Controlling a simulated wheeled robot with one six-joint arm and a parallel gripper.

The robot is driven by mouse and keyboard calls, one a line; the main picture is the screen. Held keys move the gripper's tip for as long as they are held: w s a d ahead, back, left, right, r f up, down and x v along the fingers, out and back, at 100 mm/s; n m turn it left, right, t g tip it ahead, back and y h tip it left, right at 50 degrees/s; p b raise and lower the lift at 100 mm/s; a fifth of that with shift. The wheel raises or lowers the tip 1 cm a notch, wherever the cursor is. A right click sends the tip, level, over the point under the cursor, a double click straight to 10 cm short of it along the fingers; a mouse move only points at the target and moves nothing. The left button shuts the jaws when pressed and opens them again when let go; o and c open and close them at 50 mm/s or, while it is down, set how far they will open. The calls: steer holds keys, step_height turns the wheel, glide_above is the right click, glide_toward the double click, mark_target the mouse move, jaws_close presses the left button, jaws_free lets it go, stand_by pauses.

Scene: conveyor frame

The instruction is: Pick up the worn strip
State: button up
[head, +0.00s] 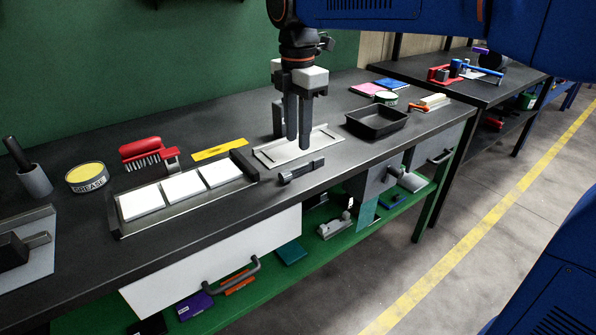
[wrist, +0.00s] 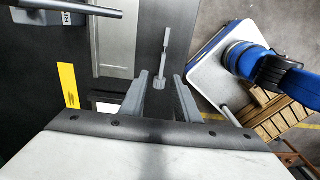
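My gripper (head: 298,142) points down over a pale, shallow metal plate (head: 322,145) with raised edges. I cannot tell for sure which thing is the worn strip. A flat yellow strip (head: 220,149) lies on the bench left of my gripper; it shows at the left in the wrist view (wrist: 68,85). Cream bars (head: 434,101) lie at the bench's far right end. The fingers hide part of the plate.
A dark clamp-like piece (head: 301,172) lies in front of the plate. Left of it stands a frame (head: 180,206) with three white pads. A red brush (head: 142,150) and grease tin (head: 87,178) are farther left. A black tray (head: 377,126) is right of my gripper.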

mark_target(298, 167)
steer(key=shift+s+f, duration=0.2)
steer(key=shift+f, duration=3.7)
jaws_close()
